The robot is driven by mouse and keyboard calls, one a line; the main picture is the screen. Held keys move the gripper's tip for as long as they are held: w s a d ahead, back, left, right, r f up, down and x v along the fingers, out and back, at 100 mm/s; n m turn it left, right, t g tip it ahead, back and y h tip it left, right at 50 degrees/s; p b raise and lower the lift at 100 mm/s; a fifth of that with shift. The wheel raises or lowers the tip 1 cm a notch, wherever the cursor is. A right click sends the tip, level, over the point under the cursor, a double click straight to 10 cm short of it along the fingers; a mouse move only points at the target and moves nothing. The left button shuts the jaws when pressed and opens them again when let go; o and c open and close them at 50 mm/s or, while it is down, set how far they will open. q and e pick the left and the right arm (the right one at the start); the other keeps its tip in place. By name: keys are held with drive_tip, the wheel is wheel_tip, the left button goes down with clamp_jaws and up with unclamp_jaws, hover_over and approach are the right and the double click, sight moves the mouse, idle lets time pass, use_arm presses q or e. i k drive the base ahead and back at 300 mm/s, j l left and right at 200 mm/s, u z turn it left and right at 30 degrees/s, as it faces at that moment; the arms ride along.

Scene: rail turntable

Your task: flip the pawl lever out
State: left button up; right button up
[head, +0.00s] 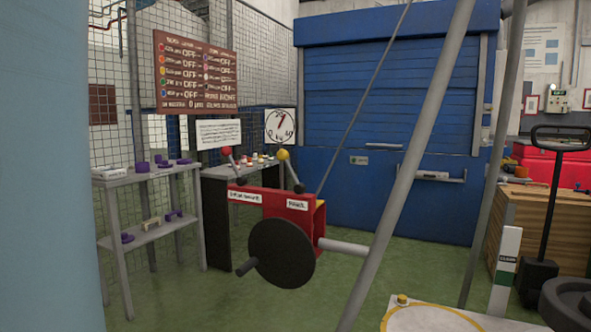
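A red winch housing (312,226) stands near the middle of the head view, with a black disc (282,253) and a crank handle on its front. A white label that seems to read "PAWL" (298,205) is on the housing's right part. Above it a lever with a yellow ball knob (283,153) leans up and to the left from a dark pivot (299,188). A second lever with a red ball knob (227,150) stands at the left, above another white label (244,197) that is hard to read. Neither of my grippers is in view.
A grey pole (408,160) slants across the front right, and a thin cable runs up from the winch. A grey shelf (150,234) with purple parts stands left. A wooden crate (542,222) and a pale platform (435,318) are at right. Green floor lies open around the winch.

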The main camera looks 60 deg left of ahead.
sight(282, 155)
drive_tip(key=u, duration=1.85)
